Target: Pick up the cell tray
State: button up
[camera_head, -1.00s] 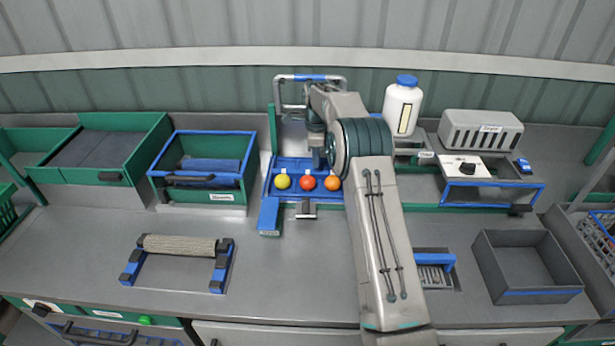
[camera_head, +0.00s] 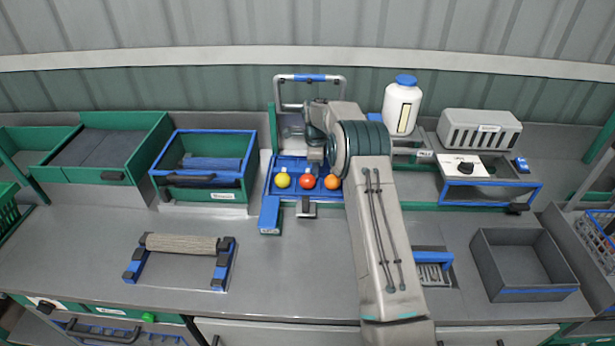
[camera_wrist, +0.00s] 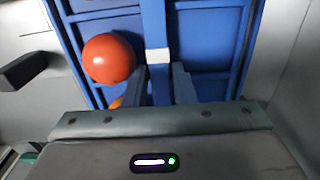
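The cell tray (camera_head: 289,163) is blue and lies flat towards the back of the bench, left of my forearm. A yellow ball (camera_head: 283,180), a red ball (camera_head: 307,182) and an orange ball (camera_head: 332,182) sit along its front. My gripper is low over the tray's back part, mostly hidden by my arm in the head view. In the wrist view my gripper (camera_wrist: 161,70) has its two fingers on either side of the tray's raised blue bar (camera_wrist: 154,22), with a white patch between the tips. I cannot tell whether they press on it.
A metal hoop frame (camera_head: 310,78) stands behind the tray. A white bottle (camera_head: 402,105) with a blue cap is right of my arm. A green-and-blue box (camera_head: 205,194) stands left of the tray.

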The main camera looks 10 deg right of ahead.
jog(key=shift+f, duration=0.1)
grip_shut()
